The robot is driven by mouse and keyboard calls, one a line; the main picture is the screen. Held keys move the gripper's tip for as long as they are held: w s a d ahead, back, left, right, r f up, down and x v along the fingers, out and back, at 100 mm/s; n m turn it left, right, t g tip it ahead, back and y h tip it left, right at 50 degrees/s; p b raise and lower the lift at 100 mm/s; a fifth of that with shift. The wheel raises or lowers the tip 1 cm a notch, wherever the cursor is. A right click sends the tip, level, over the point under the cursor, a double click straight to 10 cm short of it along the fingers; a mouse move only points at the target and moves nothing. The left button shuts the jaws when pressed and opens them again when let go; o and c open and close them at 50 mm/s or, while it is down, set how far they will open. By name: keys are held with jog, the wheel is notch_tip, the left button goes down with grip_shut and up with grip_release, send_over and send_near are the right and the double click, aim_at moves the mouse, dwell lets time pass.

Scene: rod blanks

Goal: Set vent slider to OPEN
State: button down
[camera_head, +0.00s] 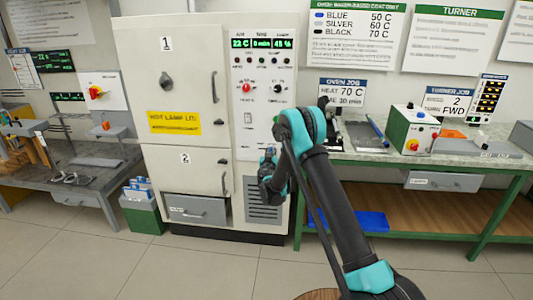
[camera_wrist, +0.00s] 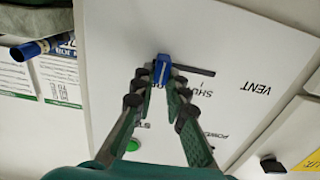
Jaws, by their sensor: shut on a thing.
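The vent slider's blue knob (camera_wrist: 160,68) shows in the wrist view at the left end of a dark slot (camera_wrist: 197,70) in a white panel. My gripper (camera_wrist: 158,78) is shut on this knob, with a fingertip on each side of it. The word VENT (camera_wrist: 257,88) is printed to the right, and a partly covered label starting SHU (camera_wrist: 207,88) lies below the slot. I cannot make out an OPEN label. In the head view my gripper (camera_head: 268,160) is at the lower part of the oven's control panel (camera_head: 262,100), and the slider is hidden behind it.
The oven cabinet has doors 1 (camera_head: 180,85) and 2 (camera_head: 185,170), both shut. A green-framed bench (camera_head: 440,160) with a control box (camera_head: 410,130) stands to the right. Another bench (camera_head: 85,175) and a green bin (camera_head: 142,212) are left. The floor in front is clear.

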jog(key=shift+d, duration=0.2)
jog(key=c, duration=1.5)
grip_release()
jog(key=shift+d, duration=0.1)
jog(key=shift+c, duration=0.2)
jog(key=shift+s, duration=0.15)
jog(key=s, duration=1.1)
jog(key=shift+s+a, duration=0.25)
jog(key=shift+s, duration=0.15)
